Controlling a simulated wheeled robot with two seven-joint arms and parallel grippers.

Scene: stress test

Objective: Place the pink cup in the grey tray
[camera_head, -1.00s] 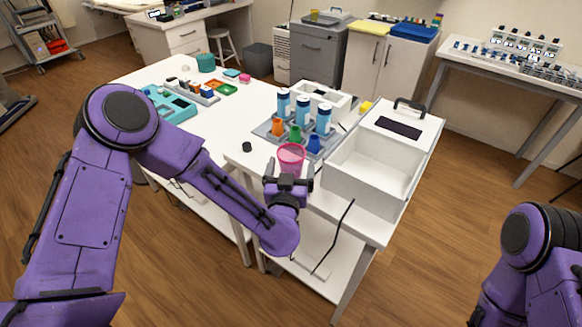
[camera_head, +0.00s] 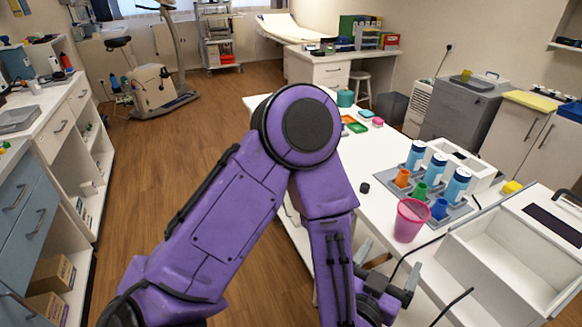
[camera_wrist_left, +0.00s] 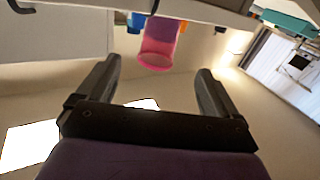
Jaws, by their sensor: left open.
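The pink cup (camera_head: 410,221) stands upright on the white table near its front edge, just in front of the grey tray (camera_head: 462,212). The tray holds blue-and-white bottles and small orange, green and blue cups. My left gripper (camera_head: 389,263) is open and empty, in front of and below the cup, apart from it. In the left wrist view the pink cup (camera_wrist_left: 158,45) appears beyond and between the open fingers of my left gripper (camera_wrist_left: 157,66). My arm hides part of the table's front edge. My right gripper is not in view.
A white open box (camera_head: 520,258) stands right of the cup, close to it. A small black object (camera_head: 365,188) lies left of the tray. A black cable (camera_head: 420,247) runs near the gripper. The table's left part has clear room.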

